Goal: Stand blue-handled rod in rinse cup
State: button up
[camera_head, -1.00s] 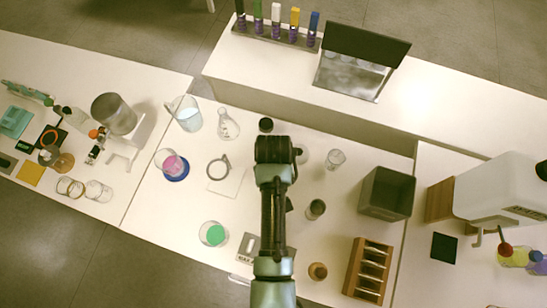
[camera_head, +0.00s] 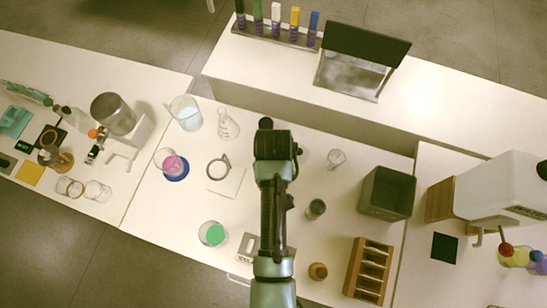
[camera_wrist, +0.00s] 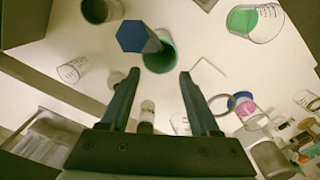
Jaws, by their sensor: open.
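My gripper (camera_wrist: 159,74) is open, with nothing between its fingers. A blue six-sided handle end (camera_wrist: 138,37) shows just past the left fingertip in the wrist view, apart from the fingers. It overlaps a dark green round holder or cup (camera_wrist: 162,56); I cannot tell whether the rod stands in it. My arm hides this spot in the head view. I cannot tell which vessel is the rinse cup. A clear cup with green contents (camera_head: 212,234) stands left of my arm. A small clear beaker (camera_head: 336,158) stands right of it.
A grey open box (camera_head: 387,193) and a wooden rack (camera_head: 368,268) stand at right. A flask (camera_head: 228,124), a beaker (camera_head: 186,112) and a pink-filled cup (camera_head: 170,162) stand at left. A rack of coloured-top tubes (camera_head: 277,30) is at the back.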

notch_tip(320, 180, up, 11)
jog(key=shift+p, duration=0.45)
dwell(0.8)
